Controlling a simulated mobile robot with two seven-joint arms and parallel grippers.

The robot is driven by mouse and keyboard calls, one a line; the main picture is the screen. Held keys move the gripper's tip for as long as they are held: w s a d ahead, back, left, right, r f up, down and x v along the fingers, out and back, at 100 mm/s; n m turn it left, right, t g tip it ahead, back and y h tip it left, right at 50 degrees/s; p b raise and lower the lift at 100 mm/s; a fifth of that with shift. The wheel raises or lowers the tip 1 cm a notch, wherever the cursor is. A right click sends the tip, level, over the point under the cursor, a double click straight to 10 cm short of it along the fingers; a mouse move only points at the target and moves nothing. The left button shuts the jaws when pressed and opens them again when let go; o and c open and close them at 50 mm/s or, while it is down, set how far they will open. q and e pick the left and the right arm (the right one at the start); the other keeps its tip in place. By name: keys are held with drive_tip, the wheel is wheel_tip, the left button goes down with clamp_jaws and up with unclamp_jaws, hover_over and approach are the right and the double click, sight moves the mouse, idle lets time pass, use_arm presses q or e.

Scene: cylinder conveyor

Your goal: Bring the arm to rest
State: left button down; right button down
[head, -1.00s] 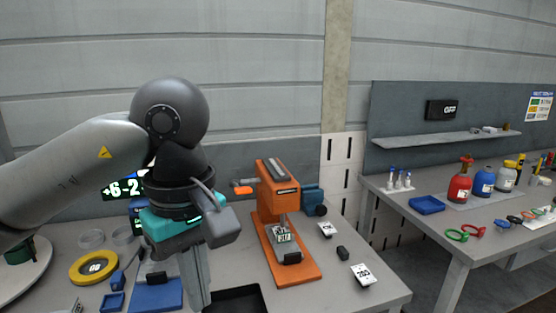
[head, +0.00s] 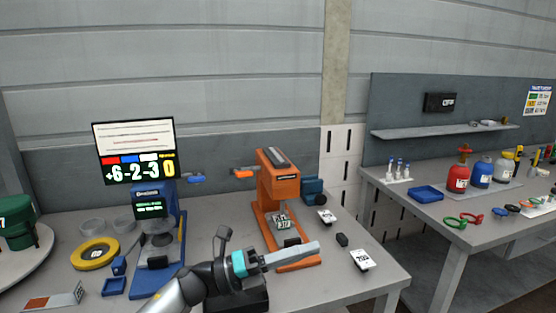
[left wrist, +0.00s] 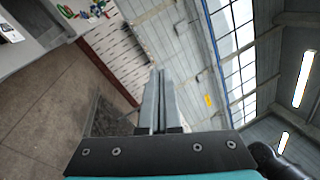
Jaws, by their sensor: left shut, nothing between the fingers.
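My left gripper (head: 308,252) is low over the front of the table in the head view, its fingers pointing right. They pass in front of the base of the orange press (head: 278,192). In the left wrist view the two long grey fingers (left wrist: 160,72) lie together with nothing between them. They point away from the table toward the room's wall and windows. My right gripper shows in neither view.
A black tray (head: 262,301) lies under my left wrist. A blue press (head: 172,240), a yellow ring (head: 77,262) and a screen (head: 134,150) stand to the left. Tags (head: 360,259) lie at the right. A side bench (head: 430,215) holds bottles.

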use_arm(q)
drive_tip(key=w+a+f+n+t+y, duration=0.2)
drive_tip(key=a+f+n+t, duration=0.15)
drive_tip(key=f+n, duration=0.25)
drive_tip(key=w+a+f+n+t+y, duration=0.2)
drive_tip(key=w+f+n+t, duration=0.1)
drive_tip(key=f+n+t, duration=0.3)
drive_tip(key=s+a+f+n+y+b, duration=0.1)
drive_tip(key=s+a+f+n+y, duration=0.3)
drive_tip(key=f, duration=0.6)
drive_tip(key=s+a+f+n+y, duration=0.2)
drive_tip(key=a+f+n+y, duration=0.15)
drive_tip(key=f+n, duration=0.4)
drive_tip(key=s+a+f+n+y+b, duration=0.1)
drive_tip(key=s+a+f+n+y, duration=0.25)
drive_tip(key=f, duration=0.85)
drive_tip(key=s+a+f+n+g+y, duration=0.2)
drive_tip(key=s+a+f+n+g, duration=0.1)
drive_tip(key=s+f, duration=0.55)
drive_tip(key=s+a+f+n+g+y, duration=0.2)
drive_tip(key=s+f+g, duration=0.2)
drive_tip(key=s+f, duration=0.45)
drive_tip(key=s+a+f+n+g, duration=0.1)
drive_tip(key=s+f+n+g, duration=0.1)
drive_tip(key=s, duration=0.9)
drive_tip(key=s+a+f+n+g+y+b, duration=0.1)
drive_tip(key=s+f+n+g, duration=0.1)
drive_tip(key=s, duration=1)
drive_tip(key=shift+f+g, duration=0.35)
drive_tip(key=shift+g, duration=0.2)
